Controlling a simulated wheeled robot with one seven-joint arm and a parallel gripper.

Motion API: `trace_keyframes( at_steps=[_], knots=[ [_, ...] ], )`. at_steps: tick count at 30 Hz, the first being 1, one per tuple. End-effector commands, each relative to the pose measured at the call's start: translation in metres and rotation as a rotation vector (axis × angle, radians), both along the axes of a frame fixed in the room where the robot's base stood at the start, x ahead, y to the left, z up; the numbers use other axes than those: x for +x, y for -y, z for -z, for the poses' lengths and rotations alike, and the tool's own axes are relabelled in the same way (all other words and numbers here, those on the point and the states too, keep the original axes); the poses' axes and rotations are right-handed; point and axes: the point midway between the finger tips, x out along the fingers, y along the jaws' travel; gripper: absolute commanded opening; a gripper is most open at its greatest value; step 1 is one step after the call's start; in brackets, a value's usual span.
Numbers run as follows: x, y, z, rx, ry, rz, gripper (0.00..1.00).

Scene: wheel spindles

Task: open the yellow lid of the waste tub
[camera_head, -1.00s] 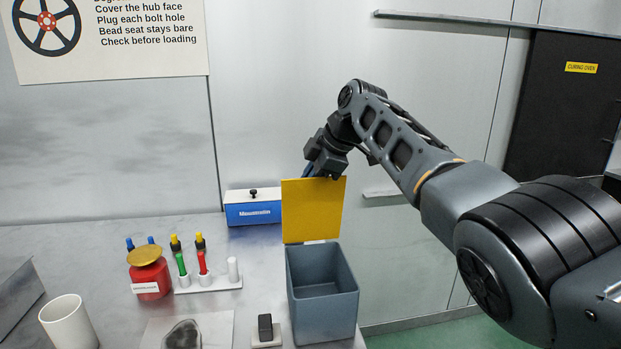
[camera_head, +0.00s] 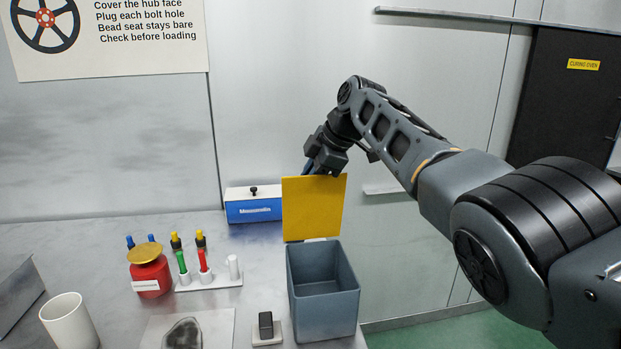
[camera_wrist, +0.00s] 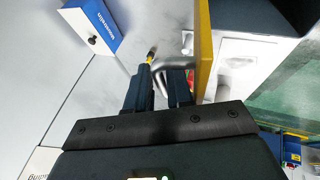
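The grey waste tub (camera_head: 325,305) stands at the table's right edge, with its inside showing empty. Its yellow lid (camera_head: 314,208) stands upright at the tub's back edge, swung open. My gripper (camera_head: 309,168) is at the top edge of the lid, with its fingertips partly hidden behind it.
A blue box (camera_head: 254,207) stands behind the tub to the left. A red container (camera_head: 150,277), a white rack (camera_head: 212,284) with colored pens, a white cup (camera_head: 68,322) and a dark block (camera_head: 265,325) stand left of the tub. Floor is right.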

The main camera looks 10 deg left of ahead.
Motion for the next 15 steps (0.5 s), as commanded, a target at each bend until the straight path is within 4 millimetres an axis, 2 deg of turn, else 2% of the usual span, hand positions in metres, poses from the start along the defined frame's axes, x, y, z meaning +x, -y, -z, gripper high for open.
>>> trace_keyframes(
  at_steps=[8, 15],
  knots=[
    [-0.006, 0.012, -0.02, 0.001, 0.004, 0.001, 0.21],
    [-0.015, 0.03, -0.052, 0.001, 0.002, 0.0, 0.21]
  ],
)
